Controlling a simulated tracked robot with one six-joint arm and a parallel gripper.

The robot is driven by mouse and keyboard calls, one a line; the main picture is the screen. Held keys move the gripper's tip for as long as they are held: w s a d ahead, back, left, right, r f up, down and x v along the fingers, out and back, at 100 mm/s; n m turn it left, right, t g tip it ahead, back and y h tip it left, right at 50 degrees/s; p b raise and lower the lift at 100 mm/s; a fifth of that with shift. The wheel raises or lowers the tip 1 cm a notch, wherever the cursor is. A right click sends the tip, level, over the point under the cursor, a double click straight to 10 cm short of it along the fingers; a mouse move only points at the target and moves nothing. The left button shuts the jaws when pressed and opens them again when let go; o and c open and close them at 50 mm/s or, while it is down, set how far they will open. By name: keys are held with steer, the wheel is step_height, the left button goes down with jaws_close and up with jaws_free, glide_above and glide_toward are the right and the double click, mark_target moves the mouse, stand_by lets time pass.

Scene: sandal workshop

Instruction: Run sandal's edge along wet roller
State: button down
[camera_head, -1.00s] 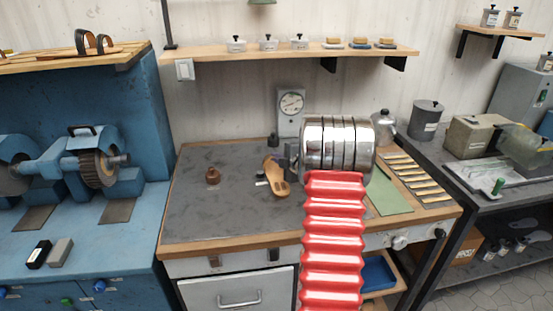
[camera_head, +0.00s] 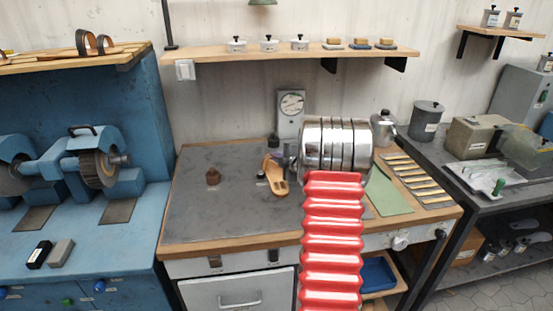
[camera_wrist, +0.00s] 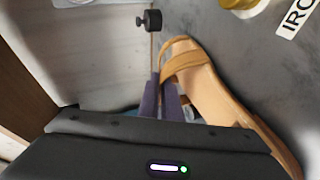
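A tan sandal (camera_head: 277,178) with a strap shows over the grey bench top in the head view, just left of my arm's metal wrist part. In the wrist view the sandal (camera_wrist: 215,95) lies slanted from upper middle to lower right. My gripper (camera_wrist: 159,80) has dark purple fingers nearly together at the sandal's left edge, near the strap. It appears shut on that edge; the contact is partly hidden. My gripper's housing covers part of the sandal. I cannot clearly identify a wet roller; a small dark cylinder with a knob (camera_wrist: 150,19) shows just beyond the fingertips.
A dial gauge box (camera_head: 291,108) stands at the back wall. A green sheet (camera_head: 388,194) and several strips lie at right. A blue grinding machine (camera_head: 100,166) is at left.

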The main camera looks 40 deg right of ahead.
steer(key=shift+w+d, duration=0.25)
steer(key=shift+w, duration=0.4)
steer(key=shift+w+d, duration=0.25)
steer(key=shift+w, duration=0.4)
stand_by(1.2)
steer(key=shift+w+d, duration=0.6)
steer(key=shift+w, duration=0.4)
steer(key=shift+w+d, duration=0.55)
steer(key=shift+w, duration=0.4)
steer(key=shift+w+d, duration=0.6)
steer(key=shift+w, duration=0.4)
stand_by(2.5)
